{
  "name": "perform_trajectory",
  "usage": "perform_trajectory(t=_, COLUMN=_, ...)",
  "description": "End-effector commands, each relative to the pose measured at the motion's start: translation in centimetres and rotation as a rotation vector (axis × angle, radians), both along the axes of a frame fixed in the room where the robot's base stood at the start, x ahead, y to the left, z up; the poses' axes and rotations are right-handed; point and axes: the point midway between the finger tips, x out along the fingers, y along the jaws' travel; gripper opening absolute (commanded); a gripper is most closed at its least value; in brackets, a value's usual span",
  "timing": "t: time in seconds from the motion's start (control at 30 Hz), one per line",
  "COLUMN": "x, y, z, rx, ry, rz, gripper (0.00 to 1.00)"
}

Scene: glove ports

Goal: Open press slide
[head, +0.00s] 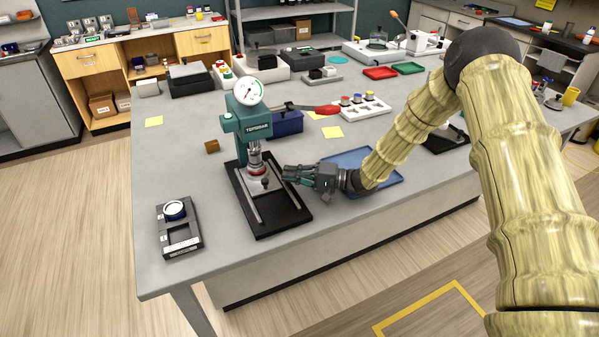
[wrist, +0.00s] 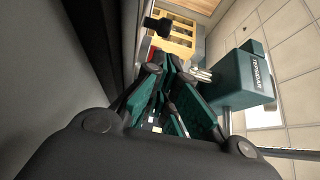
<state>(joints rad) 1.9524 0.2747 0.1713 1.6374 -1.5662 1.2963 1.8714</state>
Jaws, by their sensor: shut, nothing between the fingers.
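The press (head: 247,128) stands on the grey table, with a green body, a dial gauge (head: 248,92) on top and a red-tipped lever (head: 320,109). Its black base (head: 278,217) carries two light rails and a pale slide plate (head: 254,184) with a small dark knob, below the ram. My gripper (head: 287,173) is shut and empty just right of the slide plate, low over the base; I cannot tell whether it touches. In the wrist view the green press head (wrist: 238,82) is right of my fingers (wrist: 165,66); the slide cannot be made out there.
A blue tray (head: 385,184) lies under and behind my forearm. A blue bin (head: 286,124) stands behind the press. A dark gauge-like device (head: 180,228) sits at the front left. The table's left front is mostly clear.

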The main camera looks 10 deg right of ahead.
Motion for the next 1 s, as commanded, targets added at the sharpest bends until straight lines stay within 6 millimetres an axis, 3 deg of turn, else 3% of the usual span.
perform_trajectory(t=0.2, x=0.9, y=3.2, z=0.3, rx=0.001, ry=0.001, rz=-0.001, gripper=0.0)
perform_trajectory(t=0.4, x=1.4, y=4.8, z=0.1, rx=0.0, ry=0.001, rz=-0.002, gripper=0.0)
perform_trajectory(t=0.87, x=1.6, y=5.2, z=0.0, rx=0.0, ry=0.0, rz=-0.004, gripper=0.0)
perform_trajectory(t=1.0, x=0.6, y=6.2, z=-0.1, rx=0.001, ry=0.002, rz=0.011, gripper=0.0)
